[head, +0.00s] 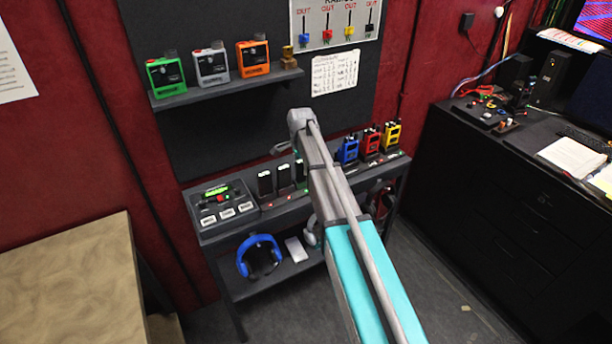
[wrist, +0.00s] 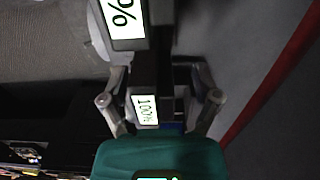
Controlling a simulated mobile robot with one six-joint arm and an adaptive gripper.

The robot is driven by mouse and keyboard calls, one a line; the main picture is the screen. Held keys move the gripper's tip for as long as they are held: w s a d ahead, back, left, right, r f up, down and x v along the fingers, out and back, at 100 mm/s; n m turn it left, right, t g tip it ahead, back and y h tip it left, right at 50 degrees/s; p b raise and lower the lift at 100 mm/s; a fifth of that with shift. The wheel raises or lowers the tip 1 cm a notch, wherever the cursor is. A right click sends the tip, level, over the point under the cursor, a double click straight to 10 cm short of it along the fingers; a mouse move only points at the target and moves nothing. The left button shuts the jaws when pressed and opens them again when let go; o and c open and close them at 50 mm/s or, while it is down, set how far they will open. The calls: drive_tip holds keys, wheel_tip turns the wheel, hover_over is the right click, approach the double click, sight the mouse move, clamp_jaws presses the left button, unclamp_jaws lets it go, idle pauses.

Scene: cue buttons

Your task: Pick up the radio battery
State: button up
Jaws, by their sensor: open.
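In the wrist view, my gripper (wrist: 160,99) is open, with one grey finger on each side of a dark battery. That battery has a lit white display reading 100% (wrist: 146,111) and lies between the fingers; I cannot tell whether they touch it. Another, larger-looking dark unit with a lit display (wrist: 124,18) is at the top. In the head view, several dark units with white displays, which look like batteries (head: 265,183), stand in a row on the bench charger. My arm covers part of this row and hides the fingertips there.
The bench (head: 230,226) also carries a control box (head: 222,202) and blue (head: 348,150), red (head: 371,143) and yellow (head: 392,134) radios. A shelf above (head: 225,84) holds green, white and orange devices. Blue headphones (head: 258,256) rest below. A wooden table (head: 70,285) is at left.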

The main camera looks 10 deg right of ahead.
drive_tip(key=shift+f, duration=0.1)
idle(0.6)
clamp_jaws()
